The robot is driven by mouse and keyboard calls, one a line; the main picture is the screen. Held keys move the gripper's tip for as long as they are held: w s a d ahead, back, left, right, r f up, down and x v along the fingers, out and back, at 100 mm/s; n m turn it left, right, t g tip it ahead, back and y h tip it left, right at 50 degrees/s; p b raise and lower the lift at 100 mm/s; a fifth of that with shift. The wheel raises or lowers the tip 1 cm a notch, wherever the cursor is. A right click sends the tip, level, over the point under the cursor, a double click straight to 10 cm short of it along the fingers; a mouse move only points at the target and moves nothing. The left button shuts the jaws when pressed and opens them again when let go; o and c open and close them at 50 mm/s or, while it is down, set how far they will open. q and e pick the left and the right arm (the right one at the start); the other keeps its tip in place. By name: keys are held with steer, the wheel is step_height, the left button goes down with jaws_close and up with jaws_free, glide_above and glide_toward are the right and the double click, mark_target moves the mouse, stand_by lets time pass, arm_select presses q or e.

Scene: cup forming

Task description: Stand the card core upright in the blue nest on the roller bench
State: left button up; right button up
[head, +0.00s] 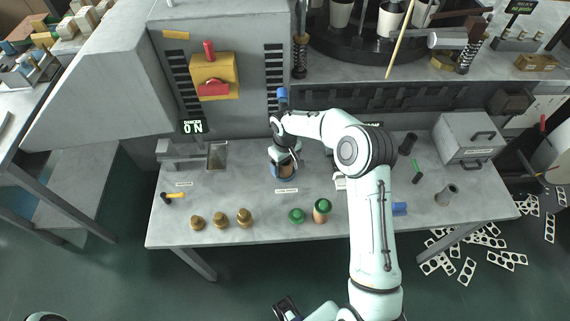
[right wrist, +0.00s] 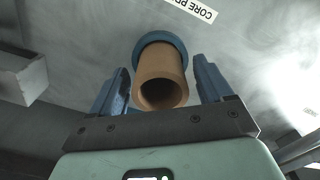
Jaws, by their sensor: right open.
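The card core (right wrist: 160,77) is a brown hollow tube. In the right wrist view its open end faces the camera and its far end sits within the blue nest (right wrist: 160,40), a round ring on the bench. The core looks upright there. In the head view the core (head: 287,173) and nest (head: 275,172) are partly hidden by my right gripper (head: 285,163). That gripper, also in the right wrist view (right wrist: 160,82), is open, one blue finger on each side of the core with gaps. A dark part at the bottom edge may be my left gripper (head: 287,308); its jaws are unclear.
Several brass-coloured pieces (head: 220,220) stand at the bench's front left. A green-topped brown piece (head: 321,210) and a green disc (head: 296,215) stand at front centre. A grey machine with a yellow-and-red switch box (head: 213,77) rises behind. A grey box (head: 468,138) stands at the right.

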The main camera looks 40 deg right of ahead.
step_height(320, 180, up, 12)
steer(key=shift+p, duration=0.35)
steer(key=shift+f, duration=0.1)
stand_by(0.4)
